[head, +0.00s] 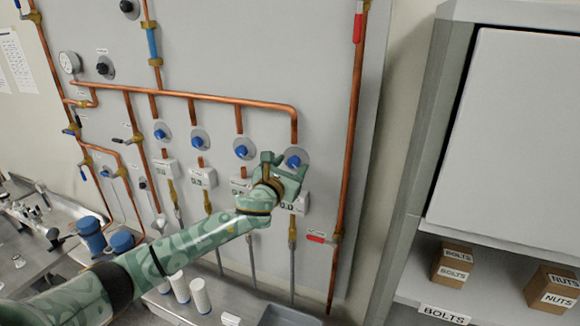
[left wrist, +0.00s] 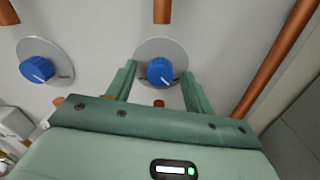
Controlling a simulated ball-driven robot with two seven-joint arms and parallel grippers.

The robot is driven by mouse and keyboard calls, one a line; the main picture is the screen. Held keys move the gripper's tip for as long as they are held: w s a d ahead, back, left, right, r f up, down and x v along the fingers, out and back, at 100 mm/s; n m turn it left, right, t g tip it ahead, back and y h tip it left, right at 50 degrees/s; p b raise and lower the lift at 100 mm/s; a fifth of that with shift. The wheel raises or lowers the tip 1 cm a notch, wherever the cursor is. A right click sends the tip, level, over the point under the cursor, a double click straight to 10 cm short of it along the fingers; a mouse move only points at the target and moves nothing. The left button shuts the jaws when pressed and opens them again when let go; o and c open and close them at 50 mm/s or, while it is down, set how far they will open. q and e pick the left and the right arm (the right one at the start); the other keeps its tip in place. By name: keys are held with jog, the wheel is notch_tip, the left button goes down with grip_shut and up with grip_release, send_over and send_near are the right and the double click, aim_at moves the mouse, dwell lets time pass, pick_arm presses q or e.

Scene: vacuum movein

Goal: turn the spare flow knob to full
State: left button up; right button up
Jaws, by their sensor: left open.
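Several blue knobs on round grey plates sit in a row on the grey wall panel. I cannot read which one is labelled spare. My left gripper (head: 285,160) is at the rightmost knob (head: 293,161). In the left wrist view its open fingers (left wrist: 159,73) stand on either side of that knob (left wrist: 160,70), with a gap visible; contact is not clear. The knob's white pointer mark is at its lower edge. The display (head: 289,205) below it seems to read 0.0 and is partly hidden by my gripper. My right gripper is not in view.
A neighbouring blue knob (left wrist: 37,69) is left of my gripper. A vertical copper pipe (head: 352,130) with red-handled valves runs close on the right. A copper manifold (head: 200,97) crosses above the knobs. Blue-lidded containers (head: 90,233) stand on the bench at lower left.

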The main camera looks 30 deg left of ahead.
pick_arm(q)
jog(key=c, duration=1)
